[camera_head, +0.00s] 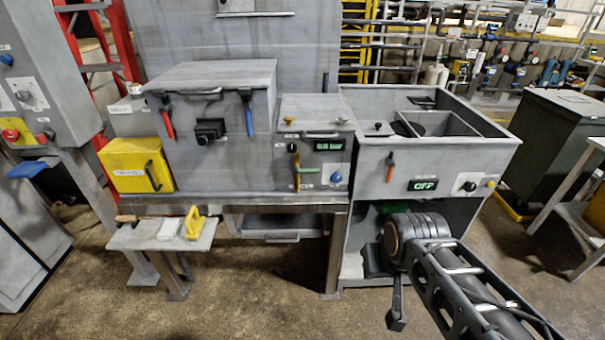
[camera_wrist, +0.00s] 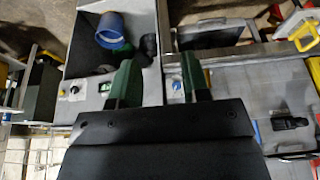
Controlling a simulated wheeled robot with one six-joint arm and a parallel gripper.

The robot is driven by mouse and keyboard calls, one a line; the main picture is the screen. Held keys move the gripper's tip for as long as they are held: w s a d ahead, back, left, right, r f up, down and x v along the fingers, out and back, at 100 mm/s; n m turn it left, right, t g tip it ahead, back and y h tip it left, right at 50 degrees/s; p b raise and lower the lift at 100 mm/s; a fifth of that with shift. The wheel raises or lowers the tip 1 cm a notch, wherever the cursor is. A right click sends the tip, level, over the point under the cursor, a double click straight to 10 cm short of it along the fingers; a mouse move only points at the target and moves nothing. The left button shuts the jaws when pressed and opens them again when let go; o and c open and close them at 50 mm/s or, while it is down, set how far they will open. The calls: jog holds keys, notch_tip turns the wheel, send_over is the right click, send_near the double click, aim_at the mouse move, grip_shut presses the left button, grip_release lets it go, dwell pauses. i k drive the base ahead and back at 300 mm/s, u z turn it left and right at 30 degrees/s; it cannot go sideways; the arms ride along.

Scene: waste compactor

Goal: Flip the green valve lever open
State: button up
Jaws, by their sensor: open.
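The green valve lever (camera_head: 306,171) lies roughly level on the front of the middle grey unit (camera_head: 316,118). It meets an upright yellow handle (camera_head: 296,178) at its left end, left of a blue knob (camera_head: 336,178). I cannot pick out the lever in the wrist view.
The right-hand unit (camera_head: 437,176) has an open top, an orange lever (camera_head: 390,164) and an OFF display (camera_head: 423,184). A yellow box (camera_head: 128,168) is at the left. A low bench (camera_head: 160,238) holds a yellow-handled item (camera_head: 193,224). Floor in front is clear.

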aim_at(296, 170)
jog(key=k, duration=0.6)
jog(key=u, duration=0.45)
jog(key=i, duration=1.45)
jog(key=z, duration=0.05)
